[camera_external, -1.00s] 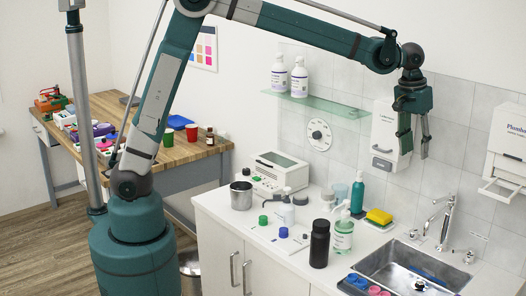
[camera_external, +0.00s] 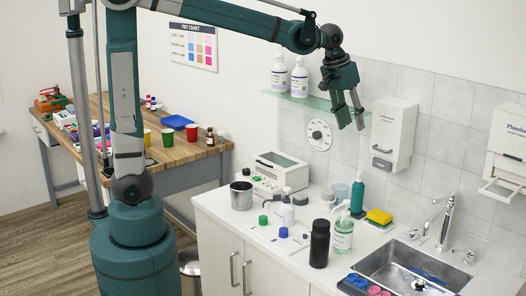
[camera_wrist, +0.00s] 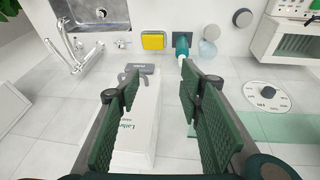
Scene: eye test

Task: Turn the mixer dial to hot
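The mixer dial (camera_external: 319,135) is a round white plate with a small black knob at its centre, fixed to the tiled wall under the glass shelf. In the wrist view the dial (camera_wrist: 268,105) lies at the right, beyond the right finger, with its black knob (camera_wrist: 268,92) showing. Its markings are too small to read surely, and I cannot tell which one the knob points to. My gripper (camera_external: 351,120) hangs to the right of the dial and a little above it, apart from it. In the wrist view my gripper (camera_wrist: 163,95) is open with nothing between its fingers.
A glass shelf (camera_external: 310,101) with two white bottles (camera_external: 299,78) is above the dial. A white wall dispenser (camera_external: 393,133) is to the right. Below, the counter holds a white device (camera_external: 277,176), a teal bottle (camera_external: 357,195), a dark bottle (camera_external: 319,245) and a sink (camera_external: 412,268).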

